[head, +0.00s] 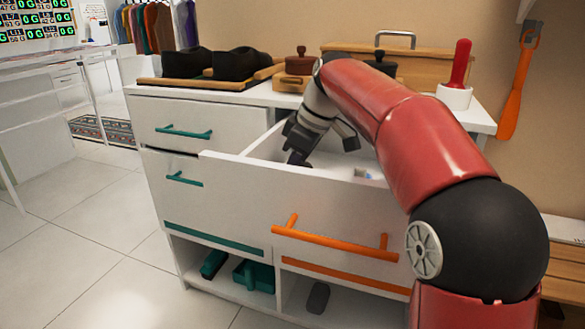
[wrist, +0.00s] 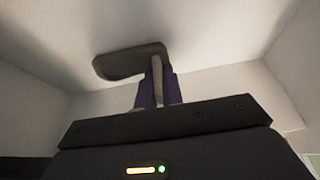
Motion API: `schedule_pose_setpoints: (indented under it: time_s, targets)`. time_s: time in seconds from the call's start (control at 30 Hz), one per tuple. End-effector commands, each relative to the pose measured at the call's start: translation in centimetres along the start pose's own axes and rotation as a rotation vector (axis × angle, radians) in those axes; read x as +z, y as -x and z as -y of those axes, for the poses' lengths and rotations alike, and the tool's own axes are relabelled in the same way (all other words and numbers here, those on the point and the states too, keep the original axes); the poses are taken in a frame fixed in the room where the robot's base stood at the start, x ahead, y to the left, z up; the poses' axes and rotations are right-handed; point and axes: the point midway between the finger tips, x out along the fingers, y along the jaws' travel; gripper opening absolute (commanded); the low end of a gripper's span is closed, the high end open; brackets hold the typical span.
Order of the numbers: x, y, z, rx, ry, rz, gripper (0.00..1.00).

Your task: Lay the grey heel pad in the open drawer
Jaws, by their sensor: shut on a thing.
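The grey heel pad (wrist: 128,63) shows in the wrist view as a flat, rounded grey piece. My gripper (wrist: 158,88) is shut on it, with the pad reaching out to the left of the fingertips. In the head view my gripper (head: 298,158) points down inside the open drawer (head: 250,188), behind its white front with the orange handle. The drawer's pale walls and floor surround the pad in the wrist view. I cannot tell whether the pad touches the floor. The pad is not clearly visible in the head view.
A small bluish item (head: 362,174) shows inside the drawer to the right. Black shoes (head: 235,64) on a wooden rack and a red-handled item (head: 459,65) in a white holder stand on top. Teal items (head: 254,275) and a dark grey object (head: 318,297) lie in the lower cubbies.

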Motion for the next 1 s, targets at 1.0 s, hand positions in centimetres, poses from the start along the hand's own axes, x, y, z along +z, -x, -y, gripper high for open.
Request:
schedule_pose_setpoints:
  time_s: [1.0]
  targets:
    - [-0.2, 6.6, -0.1, 0.002, 0.000, -0.001, 0.30]
